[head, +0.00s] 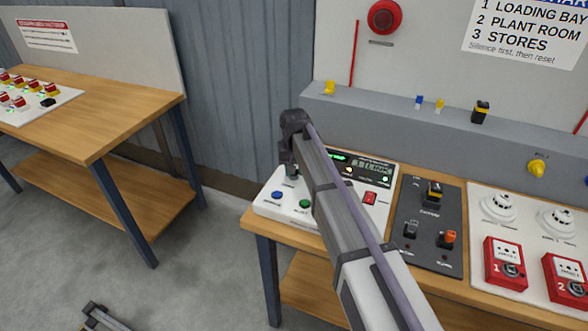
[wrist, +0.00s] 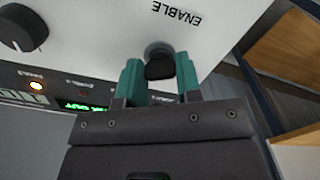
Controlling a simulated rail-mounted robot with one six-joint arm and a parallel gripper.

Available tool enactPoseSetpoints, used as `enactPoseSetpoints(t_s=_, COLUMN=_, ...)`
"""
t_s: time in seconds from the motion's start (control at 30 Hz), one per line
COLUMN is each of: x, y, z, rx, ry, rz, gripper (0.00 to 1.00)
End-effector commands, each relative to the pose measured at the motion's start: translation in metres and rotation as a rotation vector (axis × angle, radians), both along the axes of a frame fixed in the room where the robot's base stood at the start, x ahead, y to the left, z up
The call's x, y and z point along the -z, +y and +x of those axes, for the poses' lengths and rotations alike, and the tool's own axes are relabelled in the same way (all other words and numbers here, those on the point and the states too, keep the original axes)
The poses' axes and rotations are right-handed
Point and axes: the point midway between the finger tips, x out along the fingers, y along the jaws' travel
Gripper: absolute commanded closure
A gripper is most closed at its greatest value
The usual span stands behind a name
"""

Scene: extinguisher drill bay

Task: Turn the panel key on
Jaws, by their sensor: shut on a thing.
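The alarm panel (head: 289,214) is a white box with a lit display at the left end of the right-hand bench. In the wrist view the panel (wrist: 105,40) shows upside down, with the word ENABLE beside a round silver key lock. The black panel key (wrist: 160,69) stands in that lock. My gripper (wrist: 159,63) has its two teal fingers on either side of the key head and is shut on it. In the head view my arm covers part of the panel, and the fingers and key are hard to make out.
The panel also bears a blue button (head: 277,196), a green button (head: 305,204) and a red switch (head: 370,198). A dark switch board (head: 424,257) and red call points (head: 506,262) stand to the right. Another bench (head: 110,105) is at left, with bare floor between.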

Motion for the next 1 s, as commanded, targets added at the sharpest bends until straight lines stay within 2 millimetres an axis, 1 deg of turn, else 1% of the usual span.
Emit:
enactPoseSetpoints(t_s=0.27, x=0.000, y=0.000, z=0.000, rx=0.001, ry=0.001, rz=0.000, gripper=0.92)
enactPoseSetpoints(t_s=0.3, x=0.000, y=0.000, z=0.000, rx=0.001, ry=0.001, rz=0.000, gripper=0.64)
enactPoseSetpoints(t_s=0.53, x=0.000, y=0.000, z=0.000, rx=0.000, ry=0.000, rz=0.000, gripper=0.43)
enactPoseSetpoints(t_s=0.73, x=0.000, y=0.000, z=0.000, rx=0.000, ry=0.000, rz=0.000, gripper=0.43)
enactPoseSetpoints(t_s=0.83, x=-0.005, y=0.000, z=0.000, rx=0.000, ry=0.000, rz=0.000, gripper=0.43)
enactPoseSetpoints(t_s=0.93, x=-0.019, y=0.000, z=0.000, rx=0.000, ry=0.000, rz=0.000, gripper=0.43)
enactPoseSetpoints(t_s=1.0, x=-0.034, y=0.000, z=0.000, rx=0.000, ry=0.000, rz=0.000, gripper=0.43)
